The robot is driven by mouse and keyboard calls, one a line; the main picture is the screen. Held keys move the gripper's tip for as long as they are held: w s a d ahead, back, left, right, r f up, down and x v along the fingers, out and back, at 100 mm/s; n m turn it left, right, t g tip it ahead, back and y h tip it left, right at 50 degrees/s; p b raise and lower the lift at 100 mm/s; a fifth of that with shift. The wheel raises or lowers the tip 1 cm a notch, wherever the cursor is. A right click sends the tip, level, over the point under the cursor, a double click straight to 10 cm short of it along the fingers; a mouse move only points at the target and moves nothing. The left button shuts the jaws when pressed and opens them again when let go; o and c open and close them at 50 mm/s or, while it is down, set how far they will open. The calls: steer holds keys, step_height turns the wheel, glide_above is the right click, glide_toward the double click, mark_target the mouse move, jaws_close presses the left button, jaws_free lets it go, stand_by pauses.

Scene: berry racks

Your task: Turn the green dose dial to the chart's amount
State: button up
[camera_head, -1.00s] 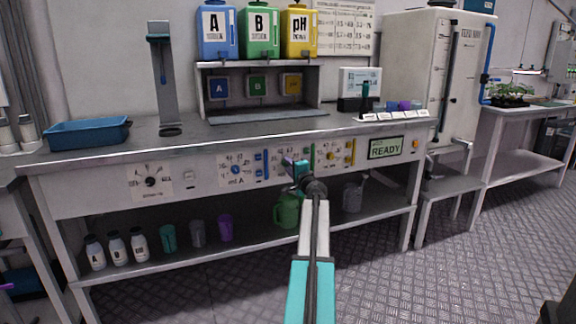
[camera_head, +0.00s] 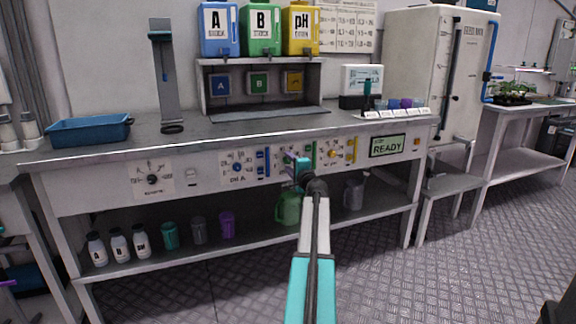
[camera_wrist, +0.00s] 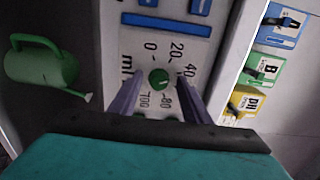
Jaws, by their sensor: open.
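The green dose dial (camera_wrist: 159,79) shows in the wrist view as a round green knob on a white panel, with a printed scale of numbers around it. My gripper (camera_wrist: 158,96) is open, its two purple-grey fingers on either side of the dial; I cannot tell whether they touch it. In the head view my gripper (camera_head: 298,164) is at the bench's front panel and hides the green dial. The dose chart (camera_head: 348,26) hangs on the back wall at the top; its figures are too small to read.
A blue dial (camera_head: 238,168) lies left of my gripper and a yellow dial (camera_head: 334,153) right of it. A display (camera_head: 388,146) reads READY. A green watering can (camera_head: 288,208) stands on the lower shelf. Bottles A, B and pH (camera_head: 261,30) stand above the bench.

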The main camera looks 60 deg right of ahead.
steer(key=shift+s, duration=0.15)
steer(key=p+v, duration=0.2)
steer(key=v, duration=1.1)
steer(key=shift+a, duration=0.3)
steer(key=shift+s, duration=0.15)
stand_by(0.4)
